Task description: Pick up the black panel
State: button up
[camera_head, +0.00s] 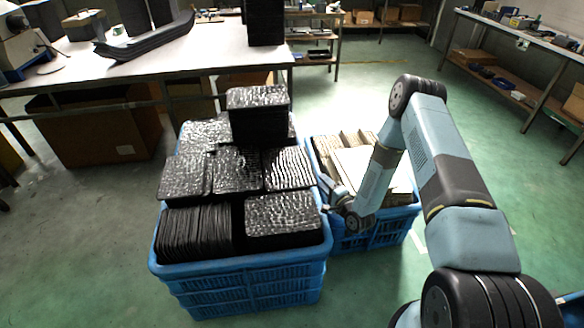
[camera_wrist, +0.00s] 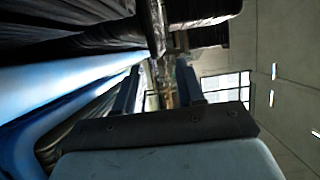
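Black panels lie in several flat stacks in the blue crate (camera_head: 240,268), with shiny, rippled tops. The tallest stack (camera_head: 258,98) rises at the back. A front-right stack (camera_head: 282,215) sits beside a row of panels standing on edge (camera_head: 193,233). My gripper (camera_head: 332,192) is low at the crate's right side, between it and a second blue crate. In the wrist view my gripper (camera_wrist: 157,78) shows two fingers apart with nothing clearly held between them. Dark panels (camera_wrist: 65,28) and a blue crate rim (camera_wrist: 60,85) are close by on the left there.
The second blue crate (camera_head: 372,235) holds pale, cardboard-like pieces (camera_head: 365,165) beneath my arm. A white table (camera_head: 190,55) with black items stands behind the crates. Shelves (camera_head: 520,90) line the right. Green floor is open at the front left.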

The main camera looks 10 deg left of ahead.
jog(key=shift+x, duration=2.95)
jog(key=shift+s+a+f, duration=0.1)
jog(key=shift+c, duration=0.3)
grip_shut()
